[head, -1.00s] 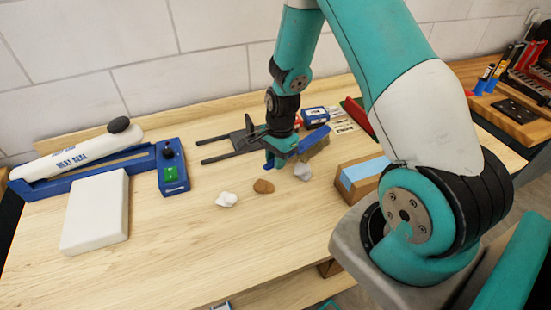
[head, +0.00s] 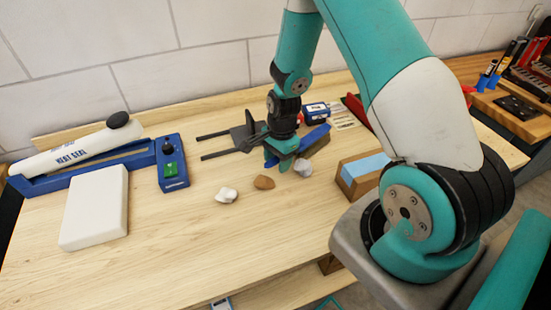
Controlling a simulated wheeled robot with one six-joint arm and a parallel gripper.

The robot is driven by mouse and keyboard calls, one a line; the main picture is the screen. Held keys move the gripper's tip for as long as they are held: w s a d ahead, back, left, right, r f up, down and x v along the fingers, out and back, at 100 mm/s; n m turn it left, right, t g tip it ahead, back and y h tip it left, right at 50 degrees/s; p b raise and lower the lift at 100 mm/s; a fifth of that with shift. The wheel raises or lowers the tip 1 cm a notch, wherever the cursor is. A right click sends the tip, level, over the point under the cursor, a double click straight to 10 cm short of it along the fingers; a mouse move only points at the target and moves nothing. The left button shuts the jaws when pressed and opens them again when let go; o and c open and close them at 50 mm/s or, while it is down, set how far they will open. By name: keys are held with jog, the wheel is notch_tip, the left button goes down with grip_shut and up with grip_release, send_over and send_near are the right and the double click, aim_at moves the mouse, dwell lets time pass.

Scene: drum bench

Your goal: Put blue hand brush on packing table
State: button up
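The blue hand brush (head: 315,138) lies at the back middle of the light wood table (head: 200,255), with a blue top and a brownish side below it. The brush's left end is hidden behind the gripper. I cannot tell which surface is the packing table.
Several small lumps, including a white one (head: 226,195) and a brown one (head: 264,182), lie in front of the gripper. A heat sealer (head: 75,158), white block (head: 95,208) and blue control box (head: 172,165) stand left. A cardboard box (head: 358,178) stands right. The front middle is clear.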

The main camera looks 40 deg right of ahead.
jog(key=shift+a+r+p, duration=0.1)
jog(key=shift+r+p, duration=0.3)
jog(key=shift+r, duration=0.25)
notch_tip(320, 180, up, 12)
jog(key=d+f+b, duration=0.1)
jog(key=b, duration=0.2)
jog(key=s+a+r+n+y, duration=0.1)
jog(key=s+a+r+n, duration=0.3)
jog(key=a+r+n, duration=0.55)
jog(key=s+a+r+n+y, duration=0.1)
jog(key=s+a+r+n, duration=0.2)
jog(key=s+a+n, duration=0.2)
jog(key=s+a+r+n, duration=0.3)
jog(key=s+a+n, duration=0.3)
jog(key=s+n, duration=0.3)
jog(key=shift+s+r+y, duration=0.2)
jog(key=shift+s+y, duration=0.2)
jog(key=shift+s, duration=0.4)
